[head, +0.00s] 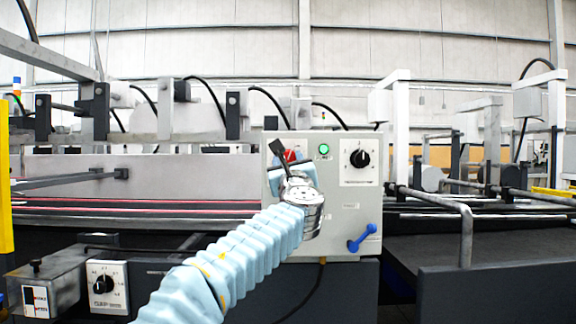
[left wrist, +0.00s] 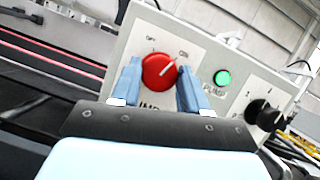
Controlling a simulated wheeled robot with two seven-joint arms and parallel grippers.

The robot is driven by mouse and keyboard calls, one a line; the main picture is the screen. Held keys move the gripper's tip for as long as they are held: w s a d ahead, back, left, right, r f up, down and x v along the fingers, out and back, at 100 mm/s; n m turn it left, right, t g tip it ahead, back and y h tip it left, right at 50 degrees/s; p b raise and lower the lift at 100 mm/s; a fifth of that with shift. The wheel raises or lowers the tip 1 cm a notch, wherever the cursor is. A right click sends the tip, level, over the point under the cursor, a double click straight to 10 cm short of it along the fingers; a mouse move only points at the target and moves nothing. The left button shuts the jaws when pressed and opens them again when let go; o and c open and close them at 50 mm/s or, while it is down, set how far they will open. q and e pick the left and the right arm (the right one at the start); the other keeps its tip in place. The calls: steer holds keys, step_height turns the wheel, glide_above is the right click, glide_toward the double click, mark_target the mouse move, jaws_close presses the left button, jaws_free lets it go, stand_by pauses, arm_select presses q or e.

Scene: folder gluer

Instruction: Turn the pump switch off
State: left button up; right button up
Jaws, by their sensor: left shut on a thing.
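A red rotary switch (left wrist: 159,71) sits on the face of a light grey control box (head: 345,215). Its white pointer line is turned toward the upper right, at the "ON" mark, with "OFF" at the upper left. My left gripper (left wrist: 158,82) has its two blue fingers on either side of the red switch and is shut on it. In the head view my left gripper (head: 287,170) covers most of the switch. A lit green lamp (left wrist: 221,78) beside it has a label that seems to read "PUMP". The label under the red switch is partly hidden. My right gripper is not in view.
A black dial (head: 359,158) is right of the green lamp (head: 323,148). A blue handle (head: 362,238) sticks out low on the box. A second black dial (head: 104,284) is at lower left. A metal rail (head: 466,235) stands at right.

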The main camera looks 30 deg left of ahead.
arm_select(q)
steer(key=n+g+y, duration=0.1)
steer(key=n, duration=0.1)
steer(key=shift+n, duration=0.4)
steer(key=n, duration=0.2)
steer(key=n+g, duration=0.1)
steer(key=shift+d+n+g+y, duration=0.1)
steer(key=shift+n+g+y, duration=0.2)
steer(key=shift+n+y, duration=0.1)
steer(key=n+g+p, duration=0.1)
steer(key=n, duration=0.2)
steer(key=n+g+p, duration=0.1)
steer(key=n, duration=0.2)
steer(key=shift+w+r, duration=0.1)
steer(key=shift+r, duration=0.1)
steer(key=shift+n+g+p, duration=0.6)
steer(key=shift+n+g, duration=0.1)
steer(key=shift+n, duration=0.2)
steer(key=shift+f, duration=0.1)
steer(key=o, duration=1)
